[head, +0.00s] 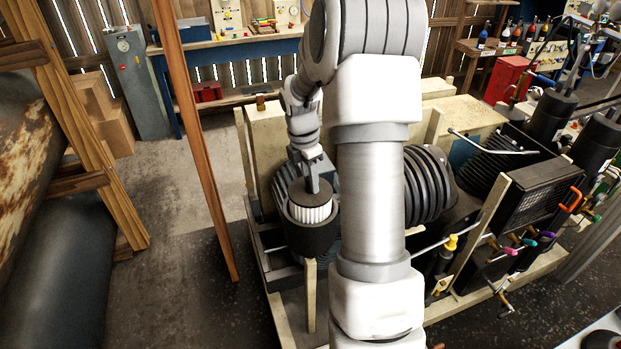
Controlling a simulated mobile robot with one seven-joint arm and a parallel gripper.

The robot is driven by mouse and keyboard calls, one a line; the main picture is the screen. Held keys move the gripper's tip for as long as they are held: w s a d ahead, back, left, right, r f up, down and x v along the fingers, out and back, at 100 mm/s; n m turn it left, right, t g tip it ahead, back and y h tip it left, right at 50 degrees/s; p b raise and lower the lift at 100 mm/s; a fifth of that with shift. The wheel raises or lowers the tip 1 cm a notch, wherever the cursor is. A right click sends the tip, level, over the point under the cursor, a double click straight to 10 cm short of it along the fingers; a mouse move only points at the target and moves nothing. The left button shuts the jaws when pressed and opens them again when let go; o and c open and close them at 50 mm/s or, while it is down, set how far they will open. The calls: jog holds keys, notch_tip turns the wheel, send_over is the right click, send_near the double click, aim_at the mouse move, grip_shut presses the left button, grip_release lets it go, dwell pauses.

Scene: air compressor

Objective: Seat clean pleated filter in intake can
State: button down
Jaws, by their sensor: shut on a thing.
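The clean pleated filter (309,213) is a white pleated cylinder with a dark top cap. The intake can (311,241) is a dark, open-topped round can in front of the compressor. The filter stands upright within the can's mouth, its upper pleats showing above the rim and its lower part hidden by the can wall. Whether it touches the can's bottom cannot be seen. My gripper (312,186) points down and is shut on the filter at its top cap.
The compressor's finned cylinder (430,180) lies right of the can, partly behind my arm. A wooden post (312,295) stands in front of the can. A leaning wooden beam (197,140) rises to the left. Open floor (180,265) lies farther left.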

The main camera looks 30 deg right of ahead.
aim_at(310, 191)
jog(key=shift+f+b, duration=1.7)
jog(key=shift+f, duration=1.3)
jog(key=c, duration=0.6)
grip_release()
jog(key=shift+o, duration=0.2)
jog(key=shift+r, duration=0.1)
notch_tip(310, 191, up, 17)
jog(key=a, duration=0.2)
jog(key=shift+r+p, duration=0.15)
jog(key=shift+p, duration=0.15)
